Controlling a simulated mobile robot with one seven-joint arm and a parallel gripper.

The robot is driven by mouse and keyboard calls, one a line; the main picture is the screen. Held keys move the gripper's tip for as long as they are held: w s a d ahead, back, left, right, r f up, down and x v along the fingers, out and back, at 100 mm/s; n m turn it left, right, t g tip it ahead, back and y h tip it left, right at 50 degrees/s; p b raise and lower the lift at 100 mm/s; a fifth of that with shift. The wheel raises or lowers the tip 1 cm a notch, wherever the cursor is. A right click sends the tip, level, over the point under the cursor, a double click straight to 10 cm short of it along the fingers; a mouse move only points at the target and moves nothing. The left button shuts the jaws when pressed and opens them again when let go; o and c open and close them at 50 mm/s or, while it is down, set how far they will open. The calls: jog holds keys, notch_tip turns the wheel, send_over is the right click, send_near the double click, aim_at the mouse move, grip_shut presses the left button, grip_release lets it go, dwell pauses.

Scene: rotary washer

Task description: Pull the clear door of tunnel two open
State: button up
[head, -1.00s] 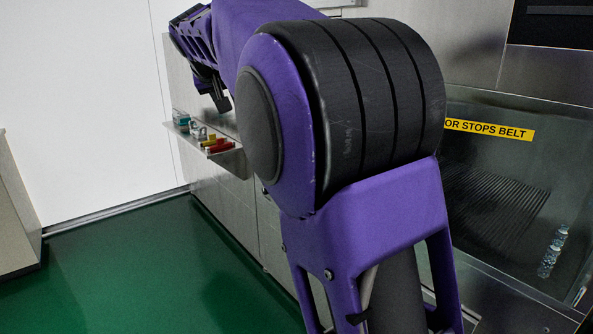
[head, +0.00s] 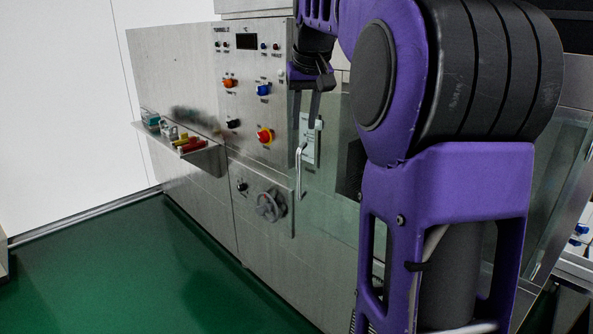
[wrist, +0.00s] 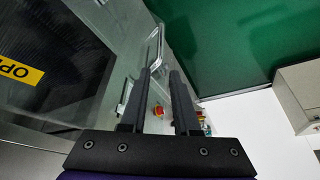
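The clear door (head: 333,200) is a see-through panel right of the control panel in the head view, partly hidden by my arm. It looks shut. Its upright silver bar handle (head: 299,172) is on its left side. My gripper (head: 307,122) is open and empty, fingers pointing down, above and slightly right of the handle's top. In the wrist view, the handle (wrist: 159,45) lies just beyond the fingertips of my gripper (wrist: 160,72). The clear door (wrist: 110,35) fills the left there. I cannot tell whether the fingers touch the handle.
The steel control panel (head: 262,125) has buttons, a red-yellow knob (head: 265,136) and a handwheel (head: 270,205). A shelf (head: 205,154) with small coloured items juts out at left. A yellow label (wrist: 20,70) shows behind the clear panel. The green floor (head: 130,270) is free.

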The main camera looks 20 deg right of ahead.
aim_at(298, 166)
jog(key=b+x, duration=0.1)
jog(key=x, duration=1.5)
jog(key=shift+w+f+b, duration=0.25)
jog(key=shift+w+b, duration=0.05)
jog(key=shift+b, duration=0.05)
jog(key=shift+c, duration=0.2)
grip_shut()
jog(key=shift+r, duration=0.1)
